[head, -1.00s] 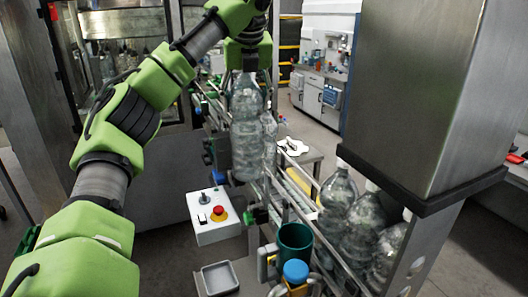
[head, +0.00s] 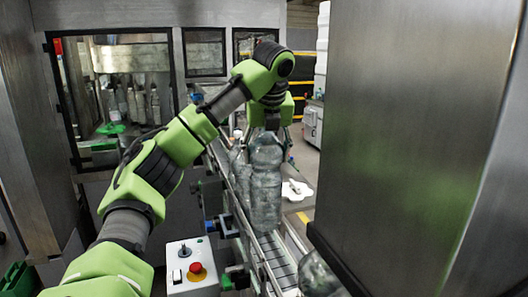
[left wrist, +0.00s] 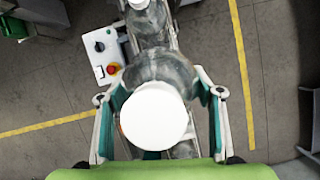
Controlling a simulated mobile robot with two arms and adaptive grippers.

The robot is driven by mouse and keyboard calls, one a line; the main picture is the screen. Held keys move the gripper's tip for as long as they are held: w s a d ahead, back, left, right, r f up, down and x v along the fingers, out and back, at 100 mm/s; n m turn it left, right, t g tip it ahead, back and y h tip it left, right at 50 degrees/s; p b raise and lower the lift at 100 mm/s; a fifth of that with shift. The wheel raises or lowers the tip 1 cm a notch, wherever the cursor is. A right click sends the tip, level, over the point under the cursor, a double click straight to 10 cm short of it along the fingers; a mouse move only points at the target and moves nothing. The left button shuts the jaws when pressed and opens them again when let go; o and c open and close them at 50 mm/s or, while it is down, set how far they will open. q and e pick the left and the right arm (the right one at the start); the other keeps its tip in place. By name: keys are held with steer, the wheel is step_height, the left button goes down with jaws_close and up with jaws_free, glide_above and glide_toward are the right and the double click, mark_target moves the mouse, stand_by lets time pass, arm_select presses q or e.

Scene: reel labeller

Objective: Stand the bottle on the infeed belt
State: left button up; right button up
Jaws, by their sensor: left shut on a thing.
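My left gripper (head: 270,124) is shut on the neck of a clear plastic bottle (head: 265,185), which hangs upright over the infeed belt (head: 277,258). I cannot tell whether its base touches the belt. In the left wrist view, the gripper's fingers (left wrist: 158,95) stand on both sides of the held bottle, whose white cap (left wrist: 153,118) faces the camera. A second clear bottle (head: 238,160) stands on the belt just behind and left of the held one, partly hidden by it; it also shows in the left wrist view (left wrist: 150,27). My right gripper is not in view.
A control box (head: 192,268) with a red button stands left of the belt. Guide rails (head: 250,245) run along the belt. A large metal housing (head: 410,130) blocks the right. Another bottle (head: 318,275) shows partly at the bottom. A glazed machine (head: 125,90) stands behind left.

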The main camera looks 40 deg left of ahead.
mark_target(267, 197)
arm_select(q)
step_height(267, 197, down, 5)
steer(key=shift+w+r+b, duration=0.1)
steer(key=shift+w+b, duration=0.05)
steer(key=shift+b, duration=0.35)
step_height(267, 197, down, 3)
steer(key=shift+f+p, duration=0.15)
steer(key=shift+p, duration=0.3)
steer(key=shift+a+f, duration=0.1)
steer(key=shift+f, duration=0.65)
steer(key=shift+f+p, duration=0.6)
steer(key=shift+f, duration=0.95)
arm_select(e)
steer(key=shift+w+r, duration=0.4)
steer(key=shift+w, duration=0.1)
arm_select(q)
steer(key=o, duration=1.9)
steer(key=shift+f, duration=0.2)
steer(key=shift+o, duration=0.9)
steer(key=shift+d+r, duration=0.1)
steer(key=shift+d, duration=0.15)
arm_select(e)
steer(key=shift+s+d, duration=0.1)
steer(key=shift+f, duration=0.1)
